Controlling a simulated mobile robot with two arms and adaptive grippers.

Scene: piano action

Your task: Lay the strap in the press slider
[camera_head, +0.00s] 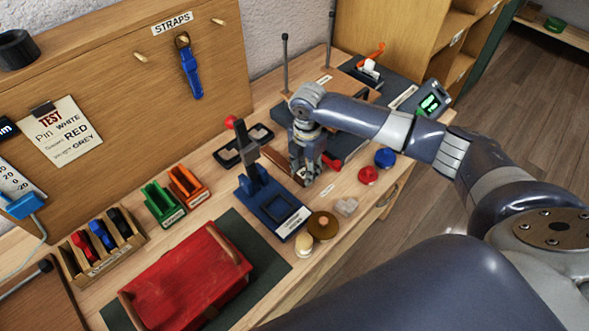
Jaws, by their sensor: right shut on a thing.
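My right gripper (308,178) points down over the bench and is shut. A narrow brown strip (277,161), which looks like the strap, runs from its fingers to the left; the fingers hide its near end. A blue press (262,201) with an upright post, a red knob and a white label stands just left of the gripper. I cannot tell which part is the press slider. A blue strap (190,70) hangs from a peg under the STRAPS sign. My left gripper is not in view.
A red box (185,280) sits on a dark mat at the front. Green (163,204) and orange (187,187) holders stand left of the press. Red (368,175) and blue (385,158) round pieces lie right of the gripper. A black double-ring frame (243,147) lies behind the press.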

